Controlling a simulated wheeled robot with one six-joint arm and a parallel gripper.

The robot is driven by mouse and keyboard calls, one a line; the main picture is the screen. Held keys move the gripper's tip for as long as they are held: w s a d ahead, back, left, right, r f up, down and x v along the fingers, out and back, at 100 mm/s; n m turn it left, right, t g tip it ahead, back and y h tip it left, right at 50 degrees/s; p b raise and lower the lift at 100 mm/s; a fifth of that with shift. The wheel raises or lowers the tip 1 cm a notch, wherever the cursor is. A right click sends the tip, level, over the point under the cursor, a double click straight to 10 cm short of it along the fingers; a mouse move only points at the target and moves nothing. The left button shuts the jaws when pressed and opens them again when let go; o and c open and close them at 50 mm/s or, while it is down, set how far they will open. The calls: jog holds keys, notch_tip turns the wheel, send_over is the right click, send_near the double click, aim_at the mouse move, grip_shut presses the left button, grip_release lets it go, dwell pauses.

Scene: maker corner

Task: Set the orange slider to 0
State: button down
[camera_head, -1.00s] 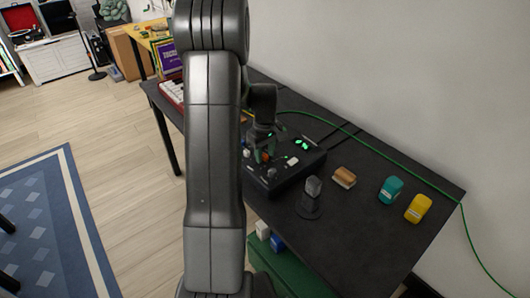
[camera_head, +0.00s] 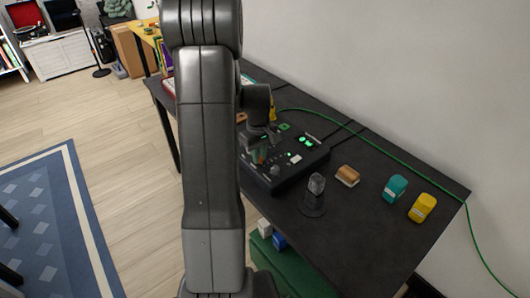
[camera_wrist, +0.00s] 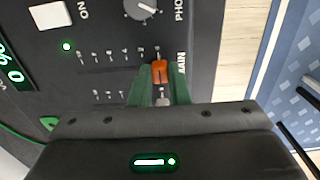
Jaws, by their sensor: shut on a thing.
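The orange slider (camera_wrist: 159,72) shows in the wrist view on the dark console (camera_wrist: 105,25), near the printed word "MAIN". The two green fingers of my gripper (camera_wrist: 159,78) are on either side of it, shut on it. A grey knob is just below it, between the fingers. In the head view the console (camera_head: 285,178) sits on the black table, and my gripper (camera_head: 260,152) reaches down onto its left part. The slider cannot be made out there. A green digit display (camera_wrist: 13,68) is cut off at the wrist view's left edge, and its reading is unclear.
A green cable (camera_head: 375,148) runs behind.

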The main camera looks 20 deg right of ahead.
jog(key=shift+a, duration=0.1)
jog(key=c, duration=1.4)
grip_release()
jog(key=shift+a, duration=0.15)
jog(key=shift+o, duration=0.2)
jog(key=shift+r, duration=0.1)
notch_tip(320, 180, up, 14)
jog(key=shift+p, duration=0.3)
jog(key=shift+f, duration=0.25)
jog(key=f, duration=0.9)
jog(key=d+f, duration=0.1)
jog(key=f, duration=0.3)
jog(key=shift+w+f, duration=0.15)
jog(key=shift+f, duration=0.2)
jog(key=shift+w+d, duration=0.15)
jog(key=shift+d, duration=0.35)
jog(key=shift+r, duration=0.1)
